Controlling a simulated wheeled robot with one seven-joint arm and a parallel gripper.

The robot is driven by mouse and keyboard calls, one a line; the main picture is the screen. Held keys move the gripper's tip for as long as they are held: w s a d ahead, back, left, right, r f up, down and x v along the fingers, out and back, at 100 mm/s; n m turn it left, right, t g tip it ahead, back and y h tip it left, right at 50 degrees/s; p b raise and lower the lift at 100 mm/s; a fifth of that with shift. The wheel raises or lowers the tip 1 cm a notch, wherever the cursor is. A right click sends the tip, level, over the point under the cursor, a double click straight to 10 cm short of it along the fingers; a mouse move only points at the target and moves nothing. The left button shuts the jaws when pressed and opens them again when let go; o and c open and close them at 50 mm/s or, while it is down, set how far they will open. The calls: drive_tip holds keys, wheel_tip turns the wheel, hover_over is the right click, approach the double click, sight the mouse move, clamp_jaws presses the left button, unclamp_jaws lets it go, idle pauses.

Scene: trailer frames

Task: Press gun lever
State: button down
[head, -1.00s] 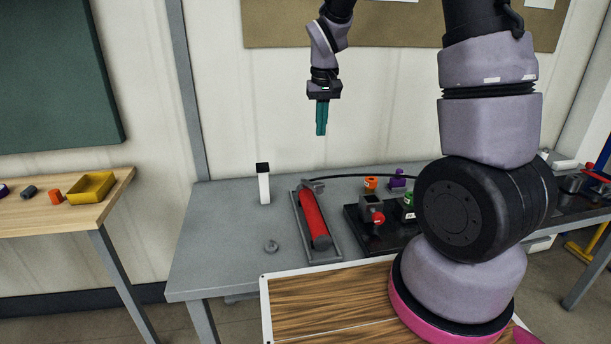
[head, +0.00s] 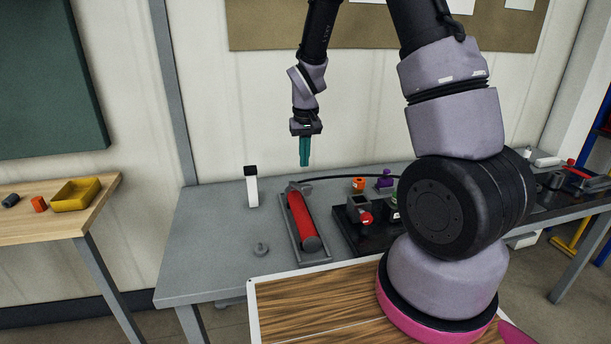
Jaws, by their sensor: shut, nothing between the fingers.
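A red cylinder (head: 302,222) with a dark end lies in a grey tray (head: 325,256) on the grey table. A grey metal piece (head: 299,187), which may be the gun's lever, sits at its far end, where a black hose (head: 345,177) runs off to the right. My gripper (head: 305,164) points down with its teal fingers together and nothing between them. In the picture it is just above the far end of the red cylinder, apart from it.
A white post with a black top (head: 251,187) stands left of the tray. A small grey knob (head: 261,249) lies nearer. A black fixture (head: 352,232) with red, orange, purple and green parts is to the right. A wooden table with a yellow bin (head: 76,194) stands left.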

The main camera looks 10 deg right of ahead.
sight(306, 185)
drive_tip(key=f, duration=0.2)
drive_tip(key=s+f, duration=0.1)
drive_tip(key=f, duration=0.1)
drive_tip(key=shift+s+f, duration=0.15)
drive_tip(key=shift+f, duration=0.1)
drive_tip(key=shift+s+f, duration=0.1)
drive_tip(key=shift+f, duration=0.1)
